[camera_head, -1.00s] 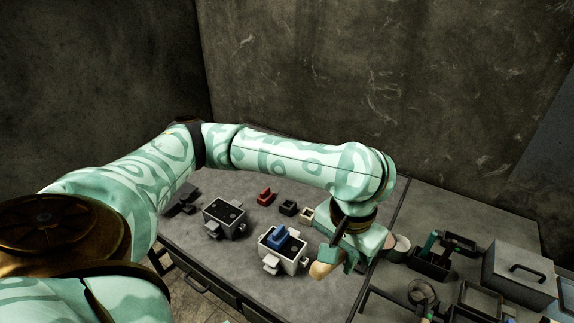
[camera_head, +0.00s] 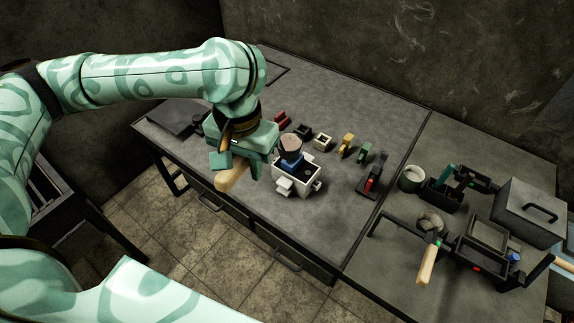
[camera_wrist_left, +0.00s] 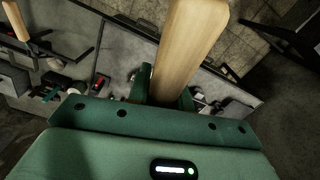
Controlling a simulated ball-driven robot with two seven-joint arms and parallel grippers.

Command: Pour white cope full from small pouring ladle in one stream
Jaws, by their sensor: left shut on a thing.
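The white cope (camera_head: 312,189) stands on the grey table, with a blue piece (camera_head: 291,164) on its top. My left gripper (camera_head: 246,160) is shut on the wooden handle (camera_head: 232,178) of the small pouring ladle, left of the cope. The ladle's round bowl (camera_head: 291,145), with a brownish-pink top, appears over or just behind the blue piece and looks about level; no stream shows. The exact gap between them is unclear. In the left wrist view, the handle (camera_wrist_left: 188,45) stands between the green jaws (camera_wrist_left: 165,97), and the bowl is hidden. My right gripper is not in view.
A second ladle's wooden handle (camera_head: 427,265) juts over the right bench beside a lidded grey box (camera_head: 530,212) and dark trays. Small red, black, cream, yellow and green pieces line the table behind the cope. The table's middle is clear.

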